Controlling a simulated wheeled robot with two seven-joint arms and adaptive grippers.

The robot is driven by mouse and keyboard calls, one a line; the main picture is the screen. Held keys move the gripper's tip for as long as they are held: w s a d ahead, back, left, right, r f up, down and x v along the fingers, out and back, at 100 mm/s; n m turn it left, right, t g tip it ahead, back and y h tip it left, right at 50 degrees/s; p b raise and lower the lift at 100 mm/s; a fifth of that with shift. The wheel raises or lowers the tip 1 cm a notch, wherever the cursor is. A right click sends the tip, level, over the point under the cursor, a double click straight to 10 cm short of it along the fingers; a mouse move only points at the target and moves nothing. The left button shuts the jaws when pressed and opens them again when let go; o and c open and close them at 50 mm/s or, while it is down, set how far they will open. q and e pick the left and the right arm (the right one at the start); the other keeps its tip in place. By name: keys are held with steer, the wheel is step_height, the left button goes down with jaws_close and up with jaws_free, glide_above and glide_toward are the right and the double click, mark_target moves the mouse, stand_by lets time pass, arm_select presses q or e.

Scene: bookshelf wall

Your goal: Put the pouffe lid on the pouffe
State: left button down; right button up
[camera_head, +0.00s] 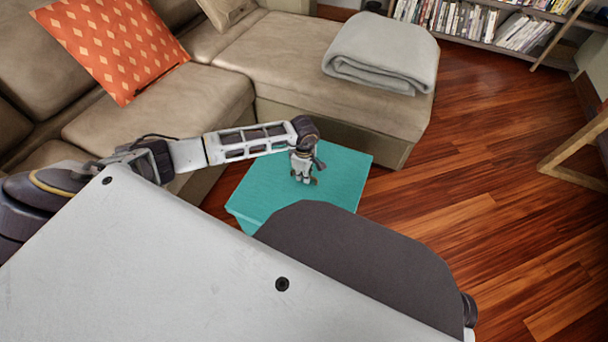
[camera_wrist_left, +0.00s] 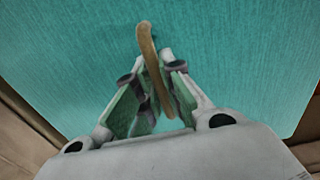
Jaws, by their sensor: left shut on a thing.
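The pouffe lid (camera_head: 345,160) is a flat teal square in front of the sofa. It fills most of the left wrist view (camera_wrist_left: 240,50), with a tan strap handle (camera_wrist_left: 146,42) standing up from it. My left gripper (camera_head: 304,178) points down over the middle of the lid. In the left wrist view, its fingers (camera_wrist_left: 157,80) are closed on the strap handle. A teal side (camera_head: 243,222) shows below the lid's left edge; I cannot tell whether it is the pouffe or how the lid sits on it. My right gripper is out of view.
A beige sofa (camera_head: 290,50) with an orange cushion (camera_head: 110,42) and a folded grey blanket (camera_head: 380,50) lies just behind and left of the teal block. A bookshelf (camera_head: 490,55) stands at the back.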

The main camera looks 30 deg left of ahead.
arm_select(q)
steer(key=shift+w+f, duration=0.1)
steer(key=shift+f, duration=0.05)
stand_by(0.4)
steer(key=c, duration=1.5)
jaws_free()
steer(key=shift+o, duration=0.2)
steer(key=shift+f, duration=0.2)
step_height(320, 180, up, 12)
steer(key=shift+r, duration=0.15)
